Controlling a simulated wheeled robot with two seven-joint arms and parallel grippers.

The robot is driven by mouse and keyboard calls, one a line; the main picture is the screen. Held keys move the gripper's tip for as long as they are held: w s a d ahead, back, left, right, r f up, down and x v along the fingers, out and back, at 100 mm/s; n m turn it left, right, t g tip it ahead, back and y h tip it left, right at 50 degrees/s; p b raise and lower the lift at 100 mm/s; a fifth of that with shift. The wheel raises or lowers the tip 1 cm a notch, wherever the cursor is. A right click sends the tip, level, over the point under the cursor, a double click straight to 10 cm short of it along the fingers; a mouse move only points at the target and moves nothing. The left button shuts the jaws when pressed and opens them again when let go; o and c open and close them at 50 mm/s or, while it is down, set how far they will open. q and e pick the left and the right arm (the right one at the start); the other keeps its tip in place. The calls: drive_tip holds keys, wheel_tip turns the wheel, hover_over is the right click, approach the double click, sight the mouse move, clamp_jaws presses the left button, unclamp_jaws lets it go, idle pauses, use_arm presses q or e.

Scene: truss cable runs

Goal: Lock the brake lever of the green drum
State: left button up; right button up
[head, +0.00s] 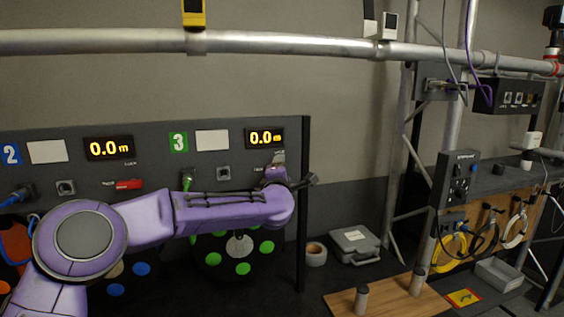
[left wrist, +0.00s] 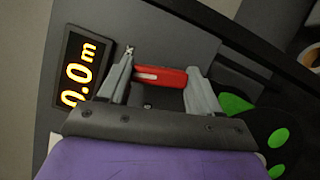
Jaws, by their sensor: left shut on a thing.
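The green drum (head: 240,245), black with green dots, hangs below panel station 3 in the head view. Part of it shows at the right of the left wrist view (left wrist: 265,120). Its red brake lever (left wrist: 160,76) lies between the two grey fingers of my left gripper (left wrist: 160,82), spanning from one finger to the other. The gripper is shut on it. In the head view my left gripper (head: 288,180) is at the panel, right of the station 3 socket, and hides the lever. I cannot tell for sure which setting the lever is at. My right gripper is not in view.
Station 2 has its own red lever (head: 128,184), lying level, and a blue-dotted drum (head: 115,290). The station 3 display (head: 265,138) reads 0.0. A green cable plug (head: 187,182) sits close above my forearm. A grey case (head: 355,245) and tape roll (head: 315,254) stand right of the panel.

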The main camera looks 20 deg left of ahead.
use_arm(q)
drive_tip(key=m+g+p, duration=0.1)
drive_tip(key=m+p, duration=0.1)
drive_tip(key=p, duration=0.1)
drive_tip(key=shift+m, duration=0.3)
drive_tip(key=shift+h, duration=0.3)
drive_tip(key=o, duration=1.1)
drive_tip(key=shift+c, duration=0.2)
drive_tip(key=shift+s+d, duration=0.1)
